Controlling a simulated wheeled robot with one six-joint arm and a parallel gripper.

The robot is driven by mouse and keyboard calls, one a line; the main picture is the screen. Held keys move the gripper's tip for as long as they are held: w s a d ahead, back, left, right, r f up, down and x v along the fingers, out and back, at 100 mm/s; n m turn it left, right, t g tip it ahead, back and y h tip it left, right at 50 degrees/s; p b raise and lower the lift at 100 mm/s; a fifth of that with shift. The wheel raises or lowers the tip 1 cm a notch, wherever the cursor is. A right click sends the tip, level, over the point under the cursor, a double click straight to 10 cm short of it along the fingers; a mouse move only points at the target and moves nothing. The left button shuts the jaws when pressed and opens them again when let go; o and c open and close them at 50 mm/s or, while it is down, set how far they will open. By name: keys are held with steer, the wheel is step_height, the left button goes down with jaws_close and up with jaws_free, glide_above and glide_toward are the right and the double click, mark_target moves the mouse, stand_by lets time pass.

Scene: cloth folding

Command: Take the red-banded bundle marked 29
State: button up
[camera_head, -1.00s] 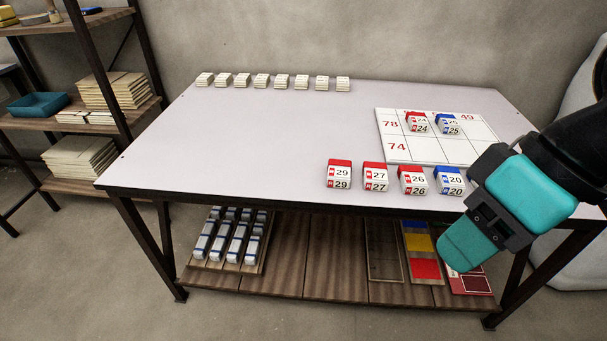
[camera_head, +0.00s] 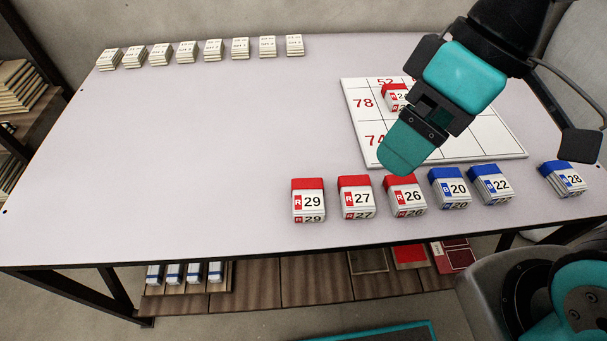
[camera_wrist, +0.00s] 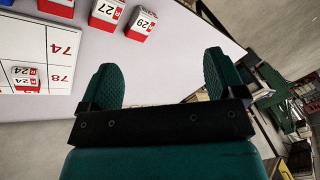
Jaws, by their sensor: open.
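The red-banded bundle marked 29 (camera_head: 308,201) stands at the left end of the front row on the table. It also shows near the top of the wrist view (camera_wrist: 140,23), ahead of the fingers and apart from them. My gripper (camera_head: 393,165) hangs above the white number board, up and to the right of bundle 29. In the wrist view my gripper (camera_wrist: 160,83) is open, with nothing between its two green fingers.
Red-banded bundles 27 (camera_head: 356,198) and 26 (camera_head: 405,196) stand right of 29, then blue-banded 20 (camera_head: 449,188), 22 (camera_head: 490,185) and 28 (camera_head: 563,179). The number board (camera_head: 480,146) holds bundle 24 (camera_wrist: 25,78). Plain bundles (camera_head: 187,52) line the back edge. The table's left is clear.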

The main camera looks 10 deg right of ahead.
steer(key=shift+o, duration=0.3)
steer(key=w+a+f+n+g+h, duration=0.1)
steer(key=w+a+n, duration=0.3)
steer(key=w+n, duration=0.6)
steer(key=n+g, duration=0.1)
steer(key=n, duration=0.1)
steer(key=shift+a+f+n+h, duration=0.15)
steer(key=shift+f+n+h, duration=0.15)
steer(key=shift+f+n, duration=0.1)
steer(key=w+a+f+n+g+h, duration=0.2)
steer(key=w+a+f+n, duration=0.4)
steer(key=n, duration=0.7)
glide_toward(308, 193)
steer(key=shift+n, duration=0.3)
steer(key=x, duration=1)
steer(key=shift+b, duration=0.4)
steer(key=shift+c, duration=0.4)
steer(key=c, duration=0.9)
